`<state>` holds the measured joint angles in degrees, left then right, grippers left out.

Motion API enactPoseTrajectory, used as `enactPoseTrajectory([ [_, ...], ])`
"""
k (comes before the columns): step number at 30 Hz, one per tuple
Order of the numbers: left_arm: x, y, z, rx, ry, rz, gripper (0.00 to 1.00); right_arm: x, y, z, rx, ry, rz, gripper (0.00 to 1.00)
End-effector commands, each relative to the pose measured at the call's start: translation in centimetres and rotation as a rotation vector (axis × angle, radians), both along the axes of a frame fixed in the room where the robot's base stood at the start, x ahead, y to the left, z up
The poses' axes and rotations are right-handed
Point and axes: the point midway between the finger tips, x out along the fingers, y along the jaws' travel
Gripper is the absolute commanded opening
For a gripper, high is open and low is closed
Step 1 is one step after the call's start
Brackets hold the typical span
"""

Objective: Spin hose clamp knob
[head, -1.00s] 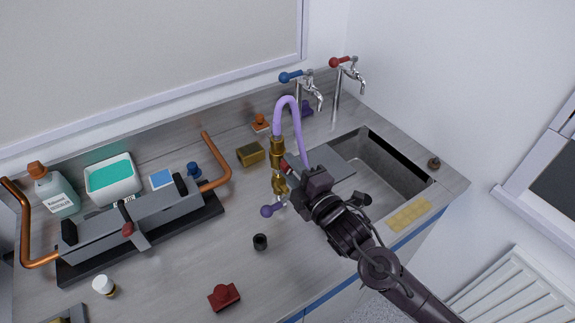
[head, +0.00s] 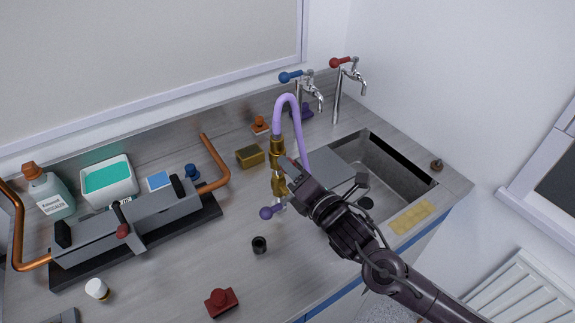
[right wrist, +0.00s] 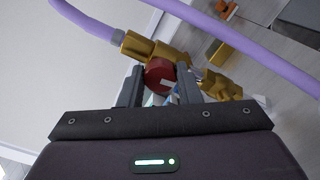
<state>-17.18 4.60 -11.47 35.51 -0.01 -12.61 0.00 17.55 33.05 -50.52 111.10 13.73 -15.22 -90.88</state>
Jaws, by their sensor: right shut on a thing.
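A lilac hose (head: 287,100) arches up from a brass fitting (head: 278,150) that stands on the worktop left of the sink. A red knob (right wrist: 160,75) sits on the brass fitting (right wrist: 150,48) in the right wrist view. My right gripper (right wrist: 160,88) is shut on the red knob, one finger on each side of it. In the head view my right gripper (head: 290,176) reaches the fitting from the lower right and hides most of the knob. A purple ball-ended handle (head: 267,213) shows low on the fitting. My left gripper is not in view.
The sink (head: 390,180) lies right of the fitting, with blue (head: 290,77) and red-handled (head: 340,62) taps behind. A brass-coloured block (head: 250,156) is close on the left. A black cap (head: 259,245) and red object (head: 221,302) stand in front. A grey burner (head: 150,215) is left.

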Motion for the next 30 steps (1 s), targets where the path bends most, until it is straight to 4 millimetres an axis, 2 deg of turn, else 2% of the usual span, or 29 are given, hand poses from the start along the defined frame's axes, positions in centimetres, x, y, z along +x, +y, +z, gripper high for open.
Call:
enactPoseTrajectory([
  [6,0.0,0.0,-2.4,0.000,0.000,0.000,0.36,0.0,0.0,-0.4,-0.282,-0.192,0.001,0.00],
  [12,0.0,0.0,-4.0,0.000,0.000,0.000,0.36,0.0,0.0,-0.3,-0.482,-0.326,0.001,0.00],
  [17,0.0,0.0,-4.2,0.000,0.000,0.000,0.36,0.0,0.0,-0.1,-0.545,-0.364,0.000,0.00],
  [26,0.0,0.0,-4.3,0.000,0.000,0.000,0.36,0.0,0.0,-0.1,-0.553,-0.368,0.000,0.00],
  [27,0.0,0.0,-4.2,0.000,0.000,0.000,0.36,0.0,0.0,0.0,-0.551,-0.367,0.000,0.36],
  [30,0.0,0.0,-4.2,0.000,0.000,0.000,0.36,0.0,0.0,0.0,-0.550,-0.366,0.000,0.49],
])
